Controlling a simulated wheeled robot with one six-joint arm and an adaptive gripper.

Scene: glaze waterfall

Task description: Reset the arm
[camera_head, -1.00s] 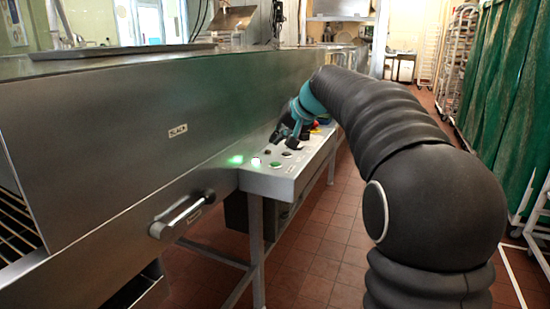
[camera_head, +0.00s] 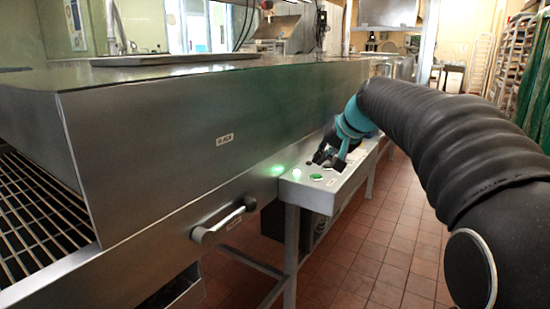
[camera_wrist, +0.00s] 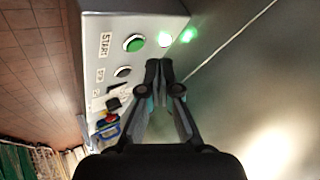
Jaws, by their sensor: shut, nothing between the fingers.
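My arm reaches in from the right in the head view, with my gripper (camera_head: 328,158) over the control panel (camera_head: 345,182) on the side of the steel machine. In the wrist view my gripper (camera_wrist: 158,68) has its fingertips together, with nothing between them. A green button (camera_wrist: 134,43) marked START and a lit white-green lamp (camera_wrist: 165,40) sit on the panel beyond the fingertips. The green button (camera_head: 316,177) and the lamp (camera_head: 296,173) also show in the head view. I cannot tell whether the fingertips touch the panel.
The steel machine (camera_head: 170,120) fills the left, with a handle (camera_head: 225,220) on its front and a wire rack (camera_head: 40,215) at far left. The tiled floor (camera_head: 385,250) is clear to the right. Green curtains (camera_head: 538,95) and racks stand at far right.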

